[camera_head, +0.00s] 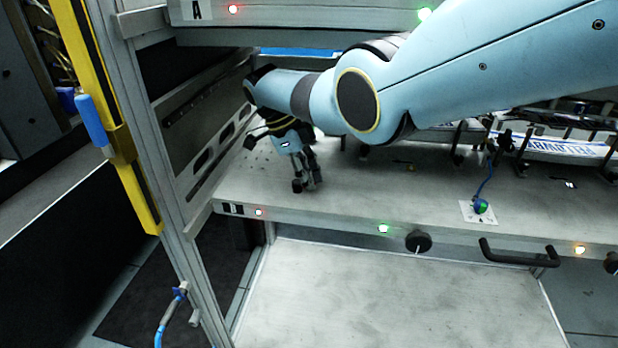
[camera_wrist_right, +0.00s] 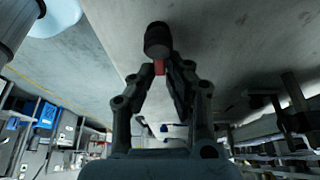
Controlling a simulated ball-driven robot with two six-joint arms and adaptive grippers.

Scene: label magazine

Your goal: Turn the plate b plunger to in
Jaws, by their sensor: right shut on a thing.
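My right gripper (camera_head: 305,182) reaches down from the upper right to the left part of the grey plate (camera_head: 350,205) below the one marked A. Its fingertips meet close above or at the plate surface. In the right wrist view, my right gripper (camera_wrist_right: 162,70) is shut on a plunger with a dark round knob (camera_wrist_right: 158,38) and a short red part (camera_wrist_right: 159,67) between the fingertips. The fingers hide the rest of the plunger. My left gripper is not in view.
Plate A (camera_head: 300,10) hangs above, close over my right arm. The lower plate's front edge carries a black knob (camera_head: 418,241), a black handle (camera_head: 518,253) and small lights. A frame post (camera_head: 150,150) stands left. A blue-corded green part (camera_head: 480,206) lies right.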

